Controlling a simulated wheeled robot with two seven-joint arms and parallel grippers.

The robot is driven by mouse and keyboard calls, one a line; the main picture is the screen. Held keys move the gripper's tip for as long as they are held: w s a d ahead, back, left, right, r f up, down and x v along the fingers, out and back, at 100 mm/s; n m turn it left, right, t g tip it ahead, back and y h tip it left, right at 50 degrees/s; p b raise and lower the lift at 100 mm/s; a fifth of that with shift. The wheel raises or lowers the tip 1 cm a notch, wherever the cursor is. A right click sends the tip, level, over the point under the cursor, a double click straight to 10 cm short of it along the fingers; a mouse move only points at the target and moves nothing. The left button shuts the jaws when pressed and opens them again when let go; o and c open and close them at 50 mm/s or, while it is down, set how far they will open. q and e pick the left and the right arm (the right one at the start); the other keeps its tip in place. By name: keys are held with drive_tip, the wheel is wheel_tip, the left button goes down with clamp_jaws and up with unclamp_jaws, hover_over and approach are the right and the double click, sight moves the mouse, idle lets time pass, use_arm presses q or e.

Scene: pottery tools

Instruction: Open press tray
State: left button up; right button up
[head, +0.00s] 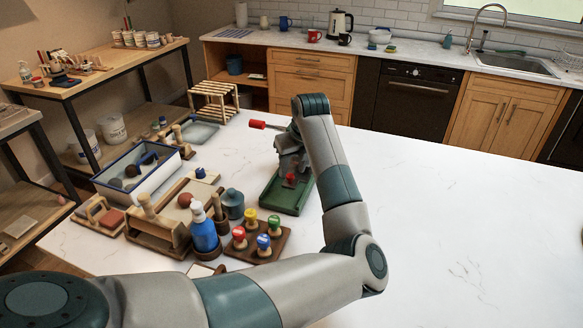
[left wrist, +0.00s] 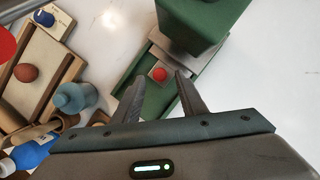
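The press has a green base (head: 283,198) on the white table, and a lever with a red end (head: 257,124) sticks out to the left. My left gripper (head: 290,168) is over the press and hides much of its body. In the left wrist view the press's green upper block (left wrist: 205,22) is at the top, above a green tray-like base (left wrist: 158,104). A small red piece (left wrist: 158,74) sits on a grey part there. The left gripper's two fingers (left wrist: 160,82) are apart, with nothing clearly held between them. My right gripper is not in view.
Left of the press stand a blue bottle (head: 204,236), a grey-blue jar (head: 233,204), a stamp rack (head: 276,246) with several coloured knobs, a wooden tool box (head: 158,232) and a white blue-rimmed bin (head: 136,172). The table's right side (head: 460,220) is clear.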

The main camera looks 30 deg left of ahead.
use_arm(q)
drive_tip(key=shift+x, duration=1.25)
clamp_jaws()
drive_tip(key=shift+a, duration=0.15)
